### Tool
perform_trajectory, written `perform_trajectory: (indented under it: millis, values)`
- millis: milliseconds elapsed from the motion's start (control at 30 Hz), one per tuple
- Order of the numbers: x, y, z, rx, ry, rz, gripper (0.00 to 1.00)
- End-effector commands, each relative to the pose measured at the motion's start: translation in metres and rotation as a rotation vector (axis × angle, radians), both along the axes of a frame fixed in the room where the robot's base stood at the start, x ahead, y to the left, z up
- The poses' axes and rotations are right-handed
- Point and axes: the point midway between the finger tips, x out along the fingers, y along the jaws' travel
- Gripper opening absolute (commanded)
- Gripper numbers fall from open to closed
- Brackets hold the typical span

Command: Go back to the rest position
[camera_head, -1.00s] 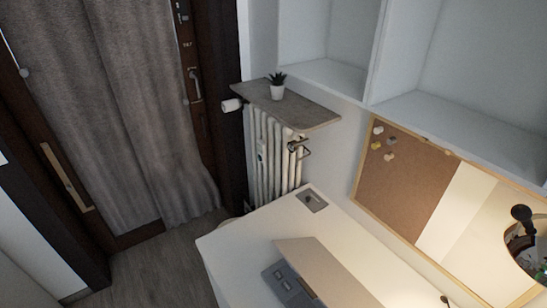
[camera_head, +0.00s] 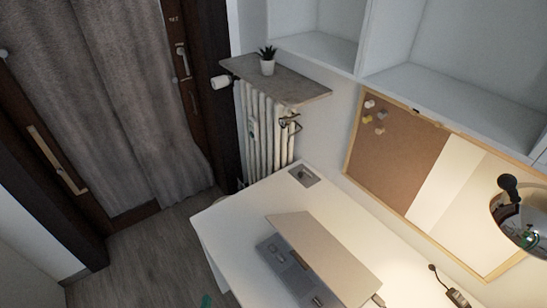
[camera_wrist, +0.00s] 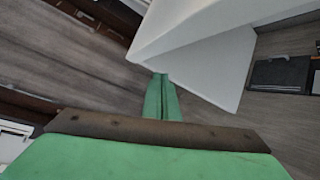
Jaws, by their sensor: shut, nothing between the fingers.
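My gripper (camera_wrist: 163,88) shows in the wrist view as two green fingers pressed together, shut and empty. Its tips point toward the white desk edge (camera_wrist: 215,50) and the wood floor below. In the head view only a small green piece (camera_head: 206,300) of it shows at the bottom edge, just left of the white desk (camera_head: 222,228). Most of my arm is outside the head view.
A grey laptop (camera_head: 330,258) stands open on the desk, with a lamp (camera_head: 520,220) at the right. A cork board (camera_head: 395,165) hangs behind. A radiator (camera_head: 262,135) under a shelf with a plant (camera_head: 268,62) stands beyond. The floor (camera_head: 150,255) left of the desk is clear.

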Motion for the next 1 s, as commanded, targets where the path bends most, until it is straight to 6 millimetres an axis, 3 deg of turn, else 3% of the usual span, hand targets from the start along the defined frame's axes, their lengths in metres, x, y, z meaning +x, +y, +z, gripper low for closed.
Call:
perform_trajectory:
  millis: [200,467,767,1000]
  values:
    - [-0.046,-0.016,-0.014,0.397,0.132,-0.012,0.00]
    - [-0.091,-0.055,-0.007,0.765,0.224,-0.120,0.00]
    - [-0.138,-0.106,0.026,1.170,0.252,-0.272,0.00]
    - [-0.171,-0.146,0.069,1.489,0.215,-0.385,0.00]
